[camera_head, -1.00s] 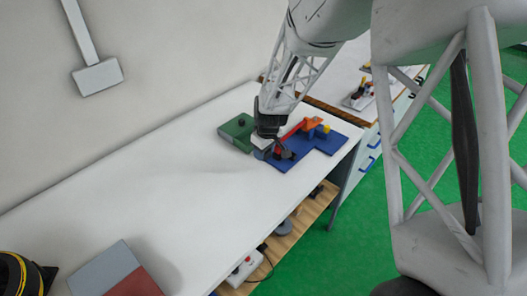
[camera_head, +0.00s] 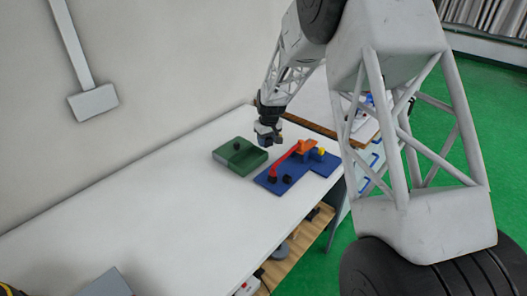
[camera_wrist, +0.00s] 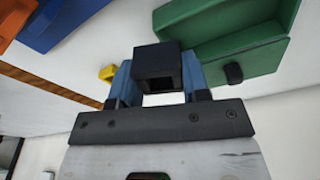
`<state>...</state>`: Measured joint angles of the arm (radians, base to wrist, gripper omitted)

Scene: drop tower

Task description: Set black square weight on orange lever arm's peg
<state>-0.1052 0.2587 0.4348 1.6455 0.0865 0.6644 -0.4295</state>
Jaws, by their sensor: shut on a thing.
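My gripper (camera_head: 268,137) hangs above the table, between the green tray and the blue base. In the wrist view its blue fingers (camera_wrist: 158,72) are shut on the black square weight (camera_wrist: 158,62), which shows a square hole facing the camera. The orange lever arm (camera_head: 288,158) slopes across the blue base (camera_head: 292,184), from an orange block at its right down to its left end. Small black pieces sit near that left end; I cannot make out the peg clearly. The weight is well apart from the lever arm.
The green tray (camera_head: 222,157) with a black knob (camera_head: 236,145) lies left of the blue base; it also shows in the wrist view (camera_wrist: 240,54). A yellow piece (camera_head: 321,151) is at the base's right.

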